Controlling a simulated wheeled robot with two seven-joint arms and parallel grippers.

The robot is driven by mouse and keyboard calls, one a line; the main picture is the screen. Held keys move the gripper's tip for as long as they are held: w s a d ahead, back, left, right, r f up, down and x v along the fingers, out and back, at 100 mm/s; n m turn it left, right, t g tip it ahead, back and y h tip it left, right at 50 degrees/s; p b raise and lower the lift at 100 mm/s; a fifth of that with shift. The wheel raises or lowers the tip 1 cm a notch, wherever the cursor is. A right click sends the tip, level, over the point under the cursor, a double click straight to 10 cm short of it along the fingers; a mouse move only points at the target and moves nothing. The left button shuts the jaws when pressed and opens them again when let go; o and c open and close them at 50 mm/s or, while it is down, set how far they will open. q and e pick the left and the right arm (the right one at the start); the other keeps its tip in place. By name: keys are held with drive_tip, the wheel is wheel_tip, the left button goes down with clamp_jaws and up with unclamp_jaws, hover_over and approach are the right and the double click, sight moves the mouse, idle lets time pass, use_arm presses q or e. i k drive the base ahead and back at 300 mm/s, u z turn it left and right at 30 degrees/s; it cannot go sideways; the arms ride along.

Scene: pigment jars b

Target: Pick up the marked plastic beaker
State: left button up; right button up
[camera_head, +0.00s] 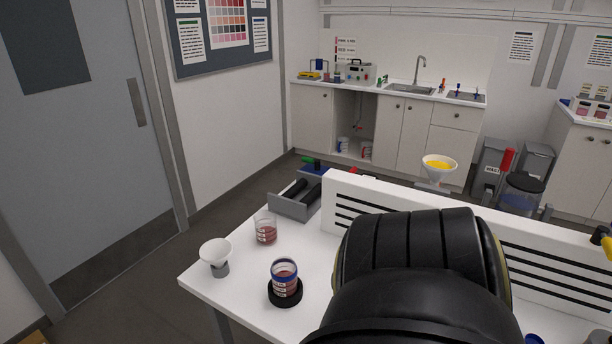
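A clear beaker (265,229) with pale marks and dark red contents stands upright on the white table (237,284), towards its left side. A second clear vessel (285,278) with blue bands, a label and dark red contents stands nearer, on a round black base (285,294). The two vessels are apart. No gripper touches either one. Neither of my grippers shows; a large black arm part of mine covers the middle and right of the table and whatever lies behind it.
A white funnel (215,252) on a grey stand is left of the banded vessel. A grey tray (292,207) with black cylinders lies behind the clear beaker. A white slotted panel (560,265) runs along the table's back. Bare tabletop shows between the vessels and my arm.

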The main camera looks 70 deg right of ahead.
sight(265, 221)
drive_tip(key=k, duration=0.1)
drive_tip(key=z, duration=1.2)
